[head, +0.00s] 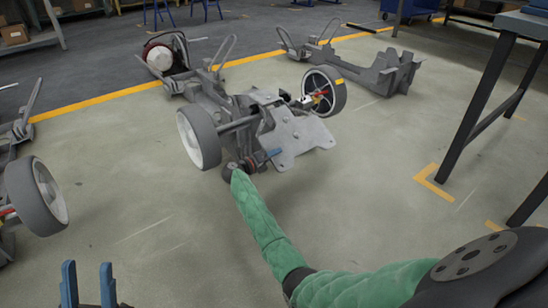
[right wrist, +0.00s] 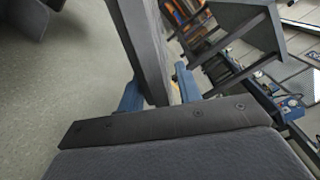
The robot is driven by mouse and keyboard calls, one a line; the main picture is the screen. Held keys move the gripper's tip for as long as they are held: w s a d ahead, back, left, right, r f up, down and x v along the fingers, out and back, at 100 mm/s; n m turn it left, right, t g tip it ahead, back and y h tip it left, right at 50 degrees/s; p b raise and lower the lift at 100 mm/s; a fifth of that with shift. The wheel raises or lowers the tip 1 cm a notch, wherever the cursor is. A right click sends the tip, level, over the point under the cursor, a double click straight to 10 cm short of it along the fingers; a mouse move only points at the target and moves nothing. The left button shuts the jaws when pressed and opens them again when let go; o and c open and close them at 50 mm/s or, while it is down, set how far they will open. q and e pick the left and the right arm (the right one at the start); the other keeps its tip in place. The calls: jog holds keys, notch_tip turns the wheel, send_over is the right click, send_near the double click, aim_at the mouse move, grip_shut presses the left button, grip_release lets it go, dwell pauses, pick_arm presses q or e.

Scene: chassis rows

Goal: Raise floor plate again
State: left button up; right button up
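The floor plate (head: 297,136) is a grey, angled sheet at the near end of the middle chassis (head: 215,98), tilted down toward the floor. My right gripper (head: 263,158) is at its near left edge in the head view. In the right wrist view, the blue fingers of my right gripper (right wrist: 158,90) stand apart on either side of a dark grey slab (right wrist: 142,45), likely the plate. A narrow gap shows between the slab and the right finger. My left gripper (head: 88,288) is open and empty at the bottom left, away from the chassis.
A wheel (head: 198,138) stands left of the plate and another wheel (head: 324,91) behind it. Other chassis stand at the left (head: 30,195) and the back right (head: 365,70). A workbench (head: 500,75) stands at the right. The floor in front is clear.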

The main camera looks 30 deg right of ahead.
jog(key=shift+d, duration=0.1)
grip_shut()
